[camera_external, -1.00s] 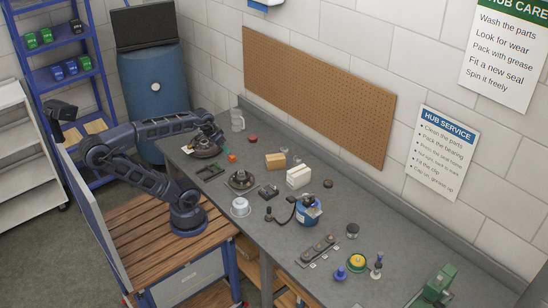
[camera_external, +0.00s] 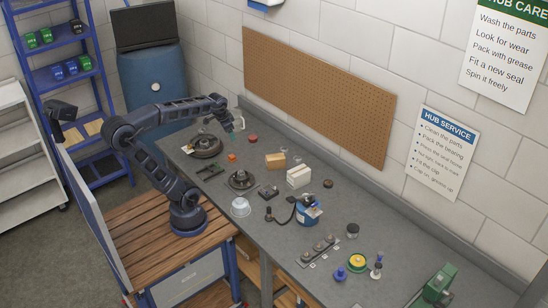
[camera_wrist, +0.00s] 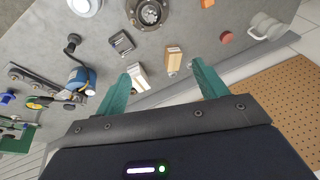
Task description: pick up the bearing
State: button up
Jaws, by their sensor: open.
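My gripper (camera_external: 238,127) is raised over the far left part of the bench. Its teal fingers are spread and empty in the wrist view (camera_wrist: 162,86). No part is clearly recognisable as the bearing. A long dark tray (camera_external: 303,263) at the front of the bench holds several small round metal parts, too small to tell apart. It shows at the left of the wrist view (camera_wrist: 22,79), away from the fingers. A round metal hub (camera_external: 241,180) sits mid-bench and shows at the top of the wrist view (camera_wrist: 148,12).
A larger dark disc (camera_external: 204,146), white mug (camera_external: 238,113) and red puck (camera_external: 252,138) are at the far left. A wooden block (camera_external: 275,161), white box (camera_external: 299,176) and blue can (camera_external: 308,212) stand mid-bench. A pegboard wall (camera_external: 320,95) backs the bench. A green tool (camera_external: 437,284) stands right.

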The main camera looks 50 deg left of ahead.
jog(key=w+a+m+g, duration=0.2)
jog(key=w+a+m, duration=0.3)
jog(key=w+a, duration=0.85)
jog(key=w+a+f+m+g, duration=0.1)
jog(key=w+a+f+m, duration=0.2)
jog(key=a, duration=0.5)
jog(key=w+a+f+m, duration=0.1)
jog(key=w+a+f, duration=0.2)
jog(key=w+a, duration=0.3)
jog(key=s+a+f+m, duration=0.2)
jog(key=a+f, duration=0.5)
jog(key=a, duration=0.5)
jog(key=s+a+f+m+h, duration=0.1)
jog(key=a+f+m, duration=0.2)
jog(key=a+f, duration=0.6)
jog(key=s+a+f+m, duration=0.2)
jog(key=a+f, duration=0.4)
jog(key=a, duration=0.8)
jog(key=shift+g, duration=0.4)
jog(key=f, duration=1)
jog(key=shift+w+d, duration=0.2)
jog(key=shift+d, duration=0.15)
jog(key=c, duration=1.1)
jog(key=shift+r, duration=0.1)
jog(key=shift+c, duration=0.2)
notch_tip(320, 180, up, 20)
